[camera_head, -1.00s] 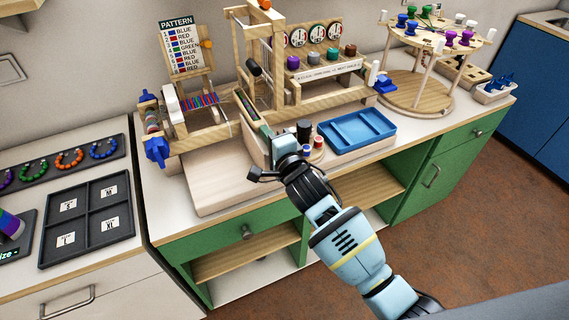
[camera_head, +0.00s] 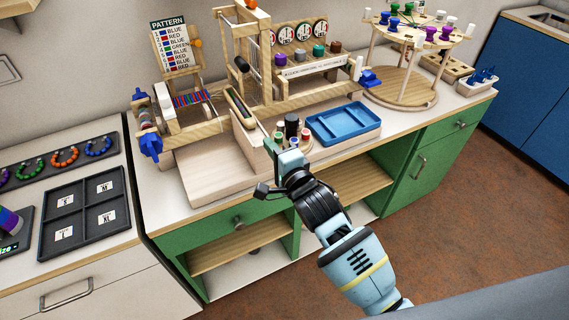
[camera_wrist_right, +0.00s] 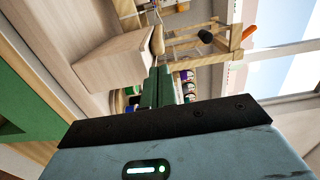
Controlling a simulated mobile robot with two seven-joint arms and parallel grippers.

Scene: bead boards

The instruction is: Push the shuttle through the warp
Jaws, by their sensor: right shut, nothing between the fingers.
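The shuttle (camera_head: 239,104) is a slim wooden piece with a dark green inset. It lies on a pale wooden block beside the loom (camera_head: 240,60), pointing toward the upright frame with the warp threads (camera_head: 256,88). Its rounded tan end (camera_wrist_right: 157,40) shows just beyond my fingers in the right wrist view. My right gripper (camera_head: 268,143) is shut and empty, at the near side of the block, behind the shuttle's near end. Its green fingers (camera_wrist_right: 160,88) point toward the shuttle; I cannot tell whether they touch it. My left gripper is not in view.
A blue tray (camera_head: 343,139) and several thread spools (camera_head: 292,128) stand right of my gripper. A round spool rack (camera_head: 405,88) is farther right. A pattern card (camera_head: 174,45) stands behind the loom. The black sorting tray (camera_head: 84,213) is on the left counter.

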